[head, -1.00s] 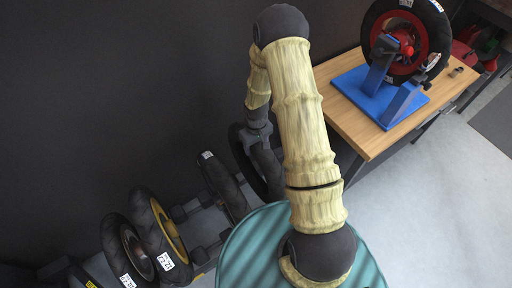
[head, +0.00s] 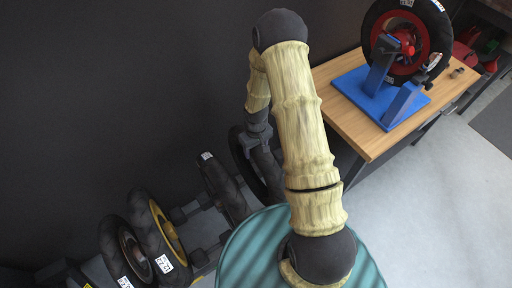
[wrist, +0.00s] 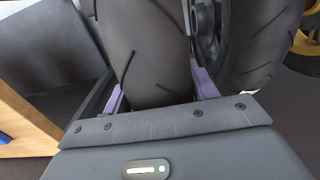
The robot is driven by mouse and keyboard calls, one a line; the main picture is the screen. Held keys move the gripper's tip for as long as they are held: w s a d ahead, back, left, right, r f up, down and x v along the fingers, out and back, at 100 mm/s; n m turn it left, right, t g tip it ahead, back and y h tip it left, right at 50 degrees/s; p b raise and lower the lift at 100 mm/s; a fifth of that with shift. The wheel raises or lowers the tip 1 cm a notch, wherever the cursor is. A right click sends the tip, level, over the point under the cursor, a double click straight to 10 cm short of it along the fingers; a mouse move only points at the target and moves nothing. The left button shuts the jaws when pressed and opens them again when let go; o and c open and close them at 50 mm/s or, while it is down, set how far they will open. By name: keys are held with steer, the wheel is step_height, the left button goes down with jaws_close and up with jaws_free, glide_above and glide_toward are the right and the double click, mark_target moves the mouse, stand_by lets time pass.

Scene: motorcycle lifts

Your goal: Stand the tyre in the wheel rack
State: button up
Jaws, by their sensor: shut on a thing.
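My gripper (head: 257,138) reaches down beside the dark wall and is shut on a black tyre (head: 267,174). The tyre stands upright at the right end of a row of wheels. In the wrist view its tread (wrist: 150,50) fills the gap between my two purple fingers (wrist: 160,92). The dark wheel rack (head: 198,256) runs low along the wall, left of the held tyre. My arm and the tyre itself hide the tyre's bottom, so I cannot tell whether it rests in the rack.
Another black tyre (head: 222,188) stands close to the left of the held one; it is near on the right in the wrist view (wrist: 262,45). A yellow-rimmed wheel (head: 160,240) and a further wheel (head: 122,250) stand farther left. A wooden bench (head: 345,122) holds a red-rimmed wheel (head: 440,40) on a blue stand.

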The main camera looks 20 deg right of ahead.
step_height(320, 180, down, 14)
steer(key=b, duration=1)
steer(key=shift+r, duration=0.15)
stand_by(2.4)
steer(key=shift+f, duration=0.35)
stand_by(1.0)
steer(key=o, duration=1.7)
steer(key=shift+o, duration=0.3)
steer(key=shift+f+b, duration=0.1)
steer(key=shift+b, duration=0.2)
step_height(320, 180, up, 18)
steer(key=shift+f+p, duration=0.2)
steer(key=shift+p, duration=0.6)
